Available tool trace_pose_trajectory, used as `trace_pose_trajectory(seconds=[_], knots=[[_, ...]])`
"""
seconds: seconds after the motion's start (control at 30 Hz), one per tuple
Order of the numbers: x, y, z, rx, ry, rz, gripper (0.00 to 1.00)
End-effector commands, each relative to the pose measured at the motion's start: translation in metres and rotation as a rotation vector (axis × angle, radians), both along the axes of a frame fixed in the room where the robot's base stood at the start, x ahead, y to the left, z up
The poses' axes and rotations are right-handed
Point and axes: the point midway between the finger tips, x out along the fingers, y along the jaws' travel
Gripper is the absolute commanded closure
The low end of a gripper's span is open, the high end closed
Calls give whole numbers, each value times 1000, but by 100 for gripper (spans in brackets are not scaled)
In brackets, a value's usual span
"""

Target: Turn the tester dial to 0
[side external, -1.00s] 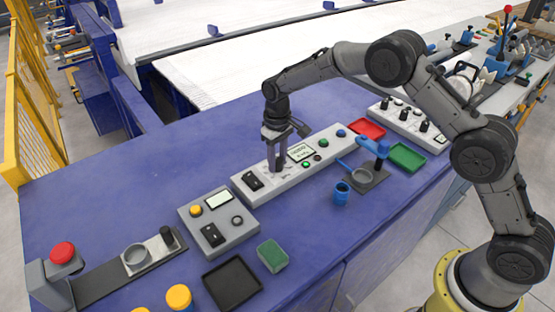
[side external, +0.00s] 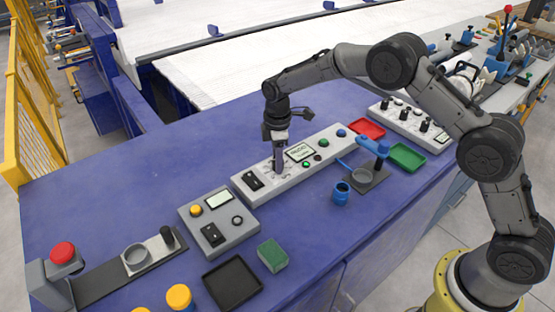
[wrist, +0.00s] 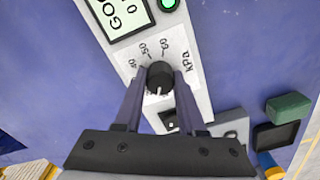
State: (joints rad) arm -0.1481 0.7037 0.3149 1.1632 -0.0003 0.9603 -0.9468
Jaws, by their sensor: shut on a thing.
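The tester (side external: 325,152) is a long pale grey box on the blue table, with a small screen (side external: 299,152), a switch and coloured lights. Its dial (wrist: 160,77) is a round black knob with a white pointer line, which points toward the bottom of the wrist view. Printed marks 40, 50, 60 and kPa show around it. My gripper (wrist: 160,80) is shut on the dial, with one finger on each side. In the side view my gripper (side external: 278,168) points straight down and hides the dial. The 0 mark is not visible.
A smaller grey box (side external: 217,220) with a yellow button stands at the near left. The blue table behind the tester is clear.

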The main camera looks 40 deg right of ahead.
Motion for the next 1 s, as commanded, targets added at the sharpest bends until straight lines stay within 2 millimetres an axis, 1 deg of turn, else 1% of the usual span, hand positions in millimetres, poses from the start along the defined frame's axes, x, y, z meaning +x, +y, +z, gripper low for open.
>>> trace_pose_trajectory(seconds=[0.03, 0.7, 1.0], knots=[[1, 0, 2, 1, -3, 43, 100], [0, 0, 2, 1, -3, 676, 100], [0, 0, 3, 0, -4, 909, 100]])
